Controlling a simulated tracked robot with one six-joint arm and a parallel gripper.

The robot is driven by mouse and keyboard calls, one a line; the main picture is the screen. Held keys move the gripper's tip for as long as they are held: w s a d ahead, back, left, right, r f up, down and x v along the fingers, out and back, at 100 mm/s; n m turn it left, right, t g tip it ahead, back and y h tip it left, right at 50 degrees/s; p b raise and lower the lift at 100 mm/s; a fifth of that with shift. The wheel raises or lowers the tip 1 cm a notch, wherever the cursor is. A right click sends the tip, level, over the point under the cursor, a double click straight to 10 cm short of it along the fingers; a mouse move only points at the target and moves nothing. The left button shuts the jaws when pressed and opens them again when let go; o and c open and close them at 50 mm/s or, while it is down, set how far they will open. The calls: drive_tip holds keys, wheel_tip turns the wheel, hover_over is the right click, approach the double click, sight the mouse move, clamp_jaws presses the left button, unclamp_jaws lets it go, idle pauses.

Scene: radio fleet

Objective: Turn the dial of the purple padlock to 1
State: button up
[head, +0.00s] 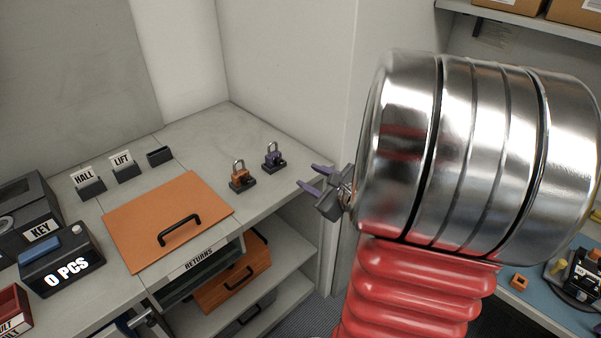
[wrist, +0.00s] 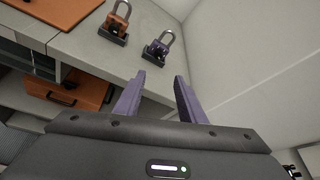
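The purple padlock (head: 273,158) stands upright on a dark base near the right end of the counter, its shackle on top. It also shows in the wrist view (wrist: 158,47), beyond my fingertips. Its dial is too small to read. My gripper (head: 312,177) has two purple fingers, spread apart and empty. It is to the right of the purple padlock in the head view, apart from it. In the wrist view, the fingertips (wrist: 160,77) point toward the padlock without touching it.
An orange padlock (head: 240,177) on a similar base stands just left of the purple one. An orange panel with a black handle (head: 168,222) lies on the counter. HALL (head: 86,182) and LIFT (head: 124,166) holders stand behind it. A wall rises close behind the padlocks.

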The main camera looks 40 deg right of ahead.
sight(280, 163)
drive_tip(key=shift+w+d+r+m+y, duration=0.1)
drive_tip(key=shift+d+r+m+y, duration=0.15)
drive_tip(key=shift+d+m+y, duration=0.35)
drive_tip(key=shift+d+r+m+y, duration=0.25)
drive_tip(key=shift+m+y, duration=0.45)
drive_tip(key=shift+m, duration=0.2)
drive_tip(key=shift+w, duration=0.15)
drive_tip(key=x, duration=1.3)
drive_tip(key=shift+w+f, duration=0.2)
drive_tip(key=shift+f, duration=0.15)
drive_tip(key=shift+c, duration=0.5)
clamp_jaws()
